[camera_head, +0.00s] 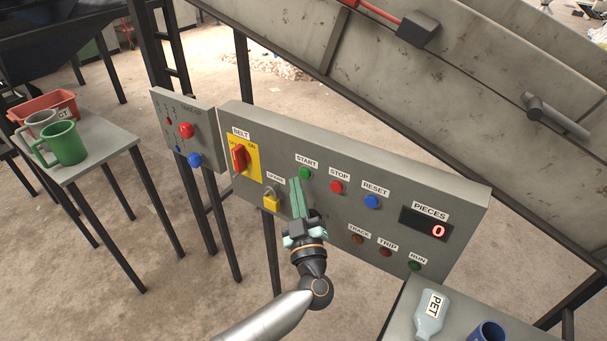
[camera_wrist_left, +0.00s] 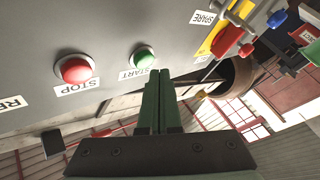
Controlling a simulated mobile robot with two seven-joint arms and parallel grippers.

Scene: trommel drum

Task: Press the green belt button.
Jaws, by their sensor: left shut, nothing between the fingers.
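The green button (camera_head: 305,173) sits under the START label on the grey control panel (camera_head: 335,145). It also shows in the left wrist view (camera_wrist_left: 143,56), with its START label upside down. My left gripper (camera_head: 296,182) is shut and empty, and its green fingers point up at the panel. In the head view its tips are just below and left of the green button. In the left wrist view the fingertips (camera_wrist_left: 158,74) are just below and right of the button. I cannot tell how far they are from the panel face. My right gripper is not in view.
A red STOP button (camera_head: 337,187) and a blue RESET button (camera_head: 372,201) lie to the right. A red rotary switch (camera_head: 239,157) and a yellow padlock (camera_head: 271,202) are left. The PIECES display (camera_head: 426,224) reads 0.

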